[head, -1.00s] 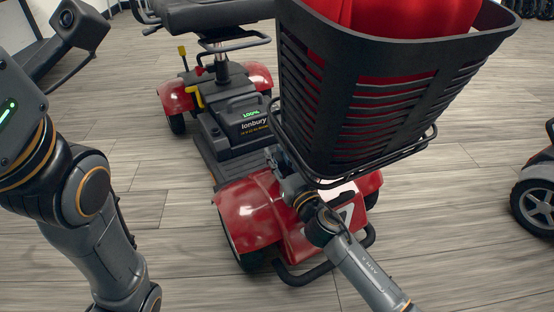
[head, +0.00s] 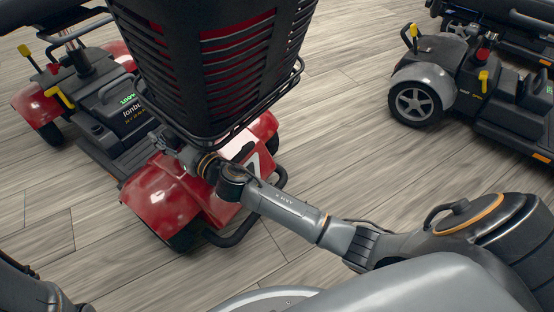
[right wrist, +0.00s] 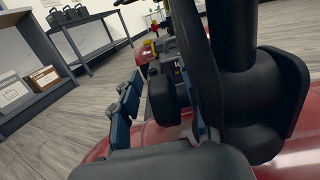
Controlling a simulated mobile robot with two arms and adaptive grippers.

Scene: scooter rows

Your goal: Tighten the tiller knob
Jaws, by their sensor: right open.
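The red scooter (head: 166,190) with a black front basket (head: 190,70) stands at the left in the head view. My right gripper (head: 163,140) reaches in under the basket, at the tiller above the red front cover. In the right wrist view its two blue-grey fingers (right wrist: 160,108) are apart. A black rounded part, which looks like the tiller knob (right wrist: 161,96), shows between them; I cannot tell whether they touch it. The black tiller post (right wrist: 234,38) and its bracket (right wrist: 270,105) are close on the right. The basket hides the knob in the head view. My left gripper is out of view.
A grey scooter (head: 425,85) stands at the upper right, with open wood floor (head: 345,130) between it and the red one. The right wrist view shows a dark table (right wrist: 92,22) and a shelf with boxes (right wrist: 44,78) at the left.

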